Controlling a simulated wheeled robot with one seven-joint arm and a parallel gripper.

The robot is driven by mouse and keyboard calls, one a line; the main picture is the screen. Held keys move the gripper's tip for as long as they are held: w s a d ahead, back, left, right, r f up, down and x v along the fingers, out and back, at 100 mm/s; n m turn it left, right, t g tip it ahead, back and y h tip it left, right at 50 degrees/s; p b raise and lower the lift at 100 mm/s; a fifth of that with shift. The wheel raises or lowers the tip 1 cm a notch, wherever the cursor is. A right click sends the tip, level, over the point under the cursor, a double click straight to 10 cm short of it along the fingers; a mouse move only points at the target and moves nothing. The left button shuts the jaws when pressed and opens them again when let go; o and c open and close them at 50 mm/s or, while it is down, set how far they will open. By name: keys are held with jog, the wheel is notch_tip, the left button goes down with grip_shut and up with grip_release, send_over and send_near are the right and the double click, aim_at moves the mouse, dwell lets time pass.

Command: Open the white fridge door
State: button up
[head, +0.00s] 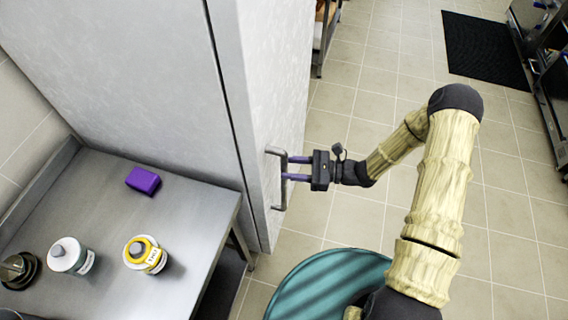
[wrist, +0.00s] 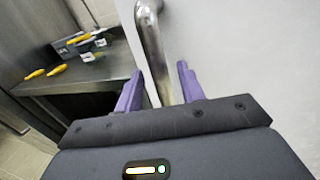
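The white fridge (head: 130,70) stands at the upper left in the head view. Its door (head: 275,100) faces right and looks shut. A metal bar handle (head: 281,180) stands upright on the door near its edge. My gripper (head: 288,168) is level with the handle, its two purple fingers pointing at the door. In the wrist view the handle (wrist: 153,50) runs down between the two fingers of my gripper (wrist: 158,85). The fingers are apart, with a gap on each side of the bar. The handle's lower end is hidden behind the gripper body.
A steel table (head: 95,240) beside the fridge holds a purple block (head: 143,181), a white-grey jar (head: 70,256) and a yellow-banded jar (head: 144,254). Tiled floor (head: 350,100) lies clear right of the door. A black mat (head: 487,48) lies farther back.

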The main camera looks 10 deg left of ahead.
jog(key=shift+s+a, duration=0.1)
jog(key=shift+a, duration=1.05)
jog(key=shift+c, duration=0.2)
grip_shut()
jog(key=shift+d, duration=0.15)
